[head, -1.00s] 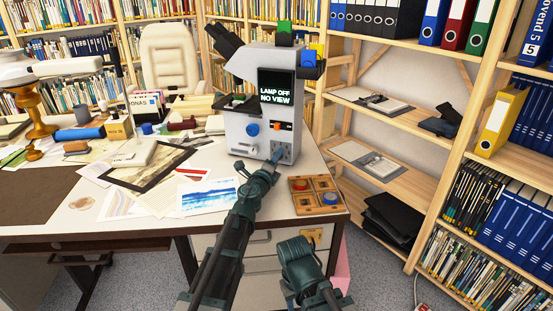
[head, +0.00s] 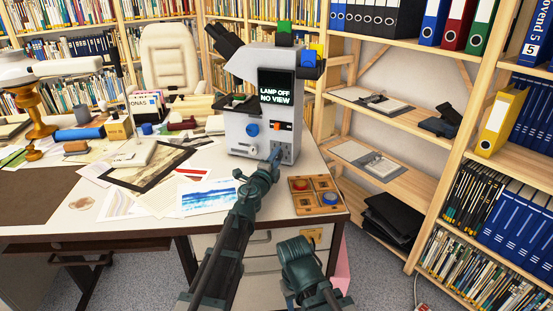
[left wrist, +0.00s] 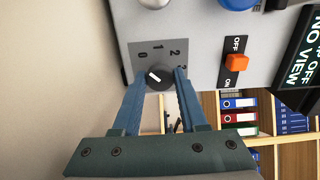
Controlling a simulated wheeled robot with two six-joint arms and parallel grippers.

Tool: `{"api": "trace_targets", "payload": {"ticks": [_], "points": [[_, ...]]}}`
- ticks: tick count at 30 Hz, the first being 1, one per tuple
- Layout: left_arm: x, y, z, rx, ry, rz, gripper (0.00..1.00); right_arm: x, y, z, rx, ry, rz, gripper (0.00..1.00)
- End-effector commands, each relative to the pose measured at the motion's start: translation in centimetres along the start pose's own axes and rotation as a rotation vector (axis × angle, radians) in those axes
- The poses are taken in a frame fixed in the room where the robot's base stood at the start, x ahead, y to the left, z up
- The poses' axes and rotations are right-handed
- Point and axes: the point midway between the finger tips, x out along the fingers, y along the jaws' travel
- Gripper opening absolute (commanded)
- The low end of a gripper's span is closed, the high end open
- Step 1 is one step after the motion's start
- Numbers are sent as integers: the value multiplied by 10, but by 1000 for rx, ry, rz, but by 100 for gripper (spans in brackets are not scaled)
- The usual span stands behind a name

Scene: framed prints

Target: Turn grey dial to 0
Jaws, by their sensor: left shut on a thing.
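The grey dial (left wrist: 158,77) is a dark round knob with a white line, on a grey plate numbered 0 to 3 on the instrument's pale front. In the left wrist view, its white line slants up and left, on the side of the 0. My left gripper (left wrist: 159,80) has one finger on each side of the dial and is shut on it. In the head view, the left gripper (head: 276,156) is at the lower right of the instrument (head: 242,132) and hides the dial. My right gripper is out of view; only part of that arm shows.
The instrument's screen (head: 276,86) reads "LAMP OFF NO VIEW". An orange switch (left wrist: 236,62) marked ON and OFF and a blue knob (left wrist: 238,3) are near the dial. A wooden tray (head: 317,208) with red and blue round pieces lies at the table's right edge.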

Motion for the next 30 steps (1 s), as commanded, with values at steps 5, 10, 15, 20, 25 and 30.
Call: {"api": "trace_targets", "payload": {"ticks": [5,10,15,20,25,30], "points": [[0,0,1,-2,-2,0,0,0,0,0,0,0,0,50],[0,0,1,-1,-2,0,58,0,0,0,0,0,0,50],[0,0,0,-1,-1,0,71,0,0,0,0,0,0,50],[0,0,0,0,-1,0,71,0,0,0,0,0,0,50],[-5,0,0,0,-1,0,71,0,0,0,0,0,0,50],[-22,0,0,0,-1,0,71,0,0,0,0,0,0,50]]}}
